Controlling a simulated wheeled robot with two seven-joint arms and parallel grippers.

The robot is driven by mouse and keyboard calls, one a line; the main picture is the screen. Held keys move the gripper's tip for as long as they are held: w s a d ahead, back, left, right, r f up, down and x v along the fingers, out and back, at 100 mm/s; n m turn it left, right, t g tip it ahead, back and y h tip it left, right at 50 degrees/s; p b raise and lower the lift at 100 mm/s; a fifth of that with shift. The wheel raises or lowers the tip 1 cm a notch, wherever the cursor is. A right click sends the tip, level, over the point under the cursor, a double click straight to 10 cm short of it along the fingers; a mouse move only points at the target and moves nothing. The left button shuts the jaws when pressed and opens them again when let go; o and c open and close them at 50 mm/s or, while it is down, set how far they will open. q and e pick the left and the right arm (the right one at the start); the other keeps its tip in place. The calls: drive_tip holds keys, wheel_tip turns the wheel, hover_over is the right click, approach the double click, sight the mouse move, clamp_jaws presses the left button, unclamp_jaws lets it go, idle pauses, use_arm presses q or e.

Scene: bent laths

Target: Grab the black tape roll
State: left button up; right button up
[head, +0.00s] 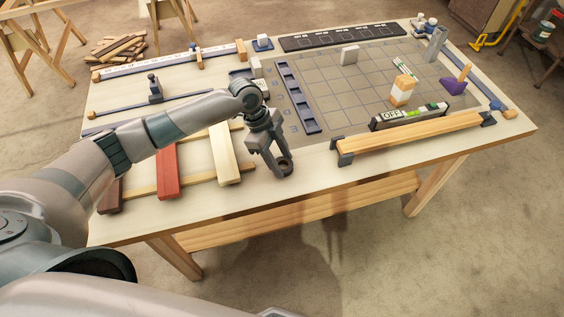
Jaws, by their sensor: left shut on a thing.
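My left gripper (273,166) hangs pointing down over the near side of the workbench, right of the pale lath. It is shut on a small dark, ring-like thing, which looks like the black tape roll (286,164). The fingers hide part of the roll, and I cannot tell whether it touches the bench top. My right gripper is not in view.
The workbench (330,185) holds a red lath (168,172), a pale lath (224,155), a long blue tray (298,97) and a grey grid mat (350,85). A clamped wooden bar (410,135) lies along the near right edge. Bare wood shows near the front edge.

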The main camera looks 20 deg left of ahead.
sight(281, 163)
use_arm(q)
drive_tip(key=shift+r, duration=0.15)
wheel_tip(281, 163, up, 4)
drive_tip(key=shift+w+f+b, duration=0.1)
drive_tip(key=shift+f+b, duration=0.05)
drive_tip(key=shift+b, duration=1)
drive_tip(key=s+d+r+b, duration=0.2)
drive_tip(key=s+r, duration=0.5)
drive_tip(key=s, duration=0.4)
drive_tip(key=shift+s+d+b, duration=0.15)
drive_tip(key=shift+d+b, duration=0.2)
drive_tip(key=shift+d, duration=0.45)
